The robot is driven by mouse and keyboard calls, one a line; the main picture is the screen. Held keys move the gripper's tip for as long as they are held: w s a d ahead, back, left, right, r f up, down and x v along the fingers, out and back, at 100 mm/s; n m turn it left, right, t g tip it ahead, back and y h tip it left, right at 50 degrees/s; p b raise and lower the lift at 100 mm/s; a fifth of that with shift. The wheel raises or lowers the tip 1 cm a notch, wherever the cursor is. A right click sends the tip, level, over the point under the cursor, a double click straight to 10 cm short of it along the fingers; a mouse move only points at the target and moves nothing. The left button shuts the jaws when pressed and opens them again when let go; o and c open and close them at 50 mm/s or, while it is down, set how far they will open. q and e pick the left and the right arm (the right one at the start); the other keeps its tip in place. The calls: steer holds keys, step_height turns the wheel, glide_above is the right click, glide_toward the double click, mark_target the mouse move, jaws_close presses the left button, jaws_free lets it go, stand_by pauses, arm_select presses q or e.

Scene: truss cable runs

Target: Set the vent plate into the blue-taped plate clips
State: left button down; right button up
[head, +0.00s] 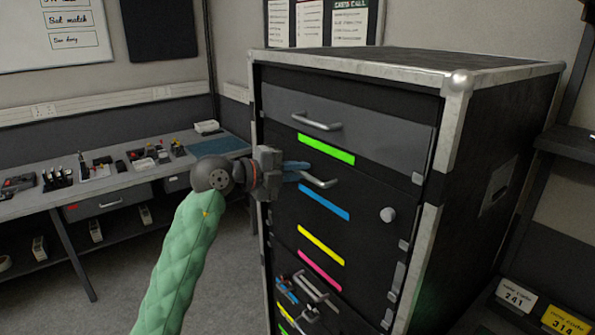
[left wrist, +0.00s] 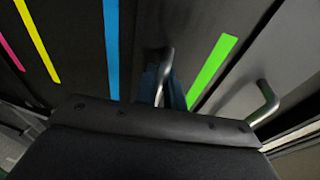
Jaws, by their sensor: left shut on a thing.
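My left gripper (head: 296,172) reaches in from the left to the front of a tall black case with metal edges (head: 455,130). Its blue fingers are shut on a bar handle (head: 322,183) on the dark front between the green strip (head: 326,149) and the blue tape strip (head: 324,202). In the left wrist view the handle (left wrist: 165,68) stands between the fingers, with the blue tape (left wrist: 111,50) to its left and the green strip (left wrist: 212,71) to its right. I cannot make out vent slots or separate clips. My right gripper is not in view.
A grey panel with another handle (head: 317,121) is above. A workbench with small tools (head: 125,180) stands at left. Open floor lies between bench and case.

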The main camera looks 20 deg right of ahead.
arm_select(q)
steer(key=shift+f, duration=0.35)
stand_by(0.6)
steer(key=shift+f+p, duration=0.25)
steer(key=shift+p, duration=0.1)
stand_by(0.9)
steer(key=c, duration=1.4)
jaws_free()
steer(key=shift+d, duration=0.1)
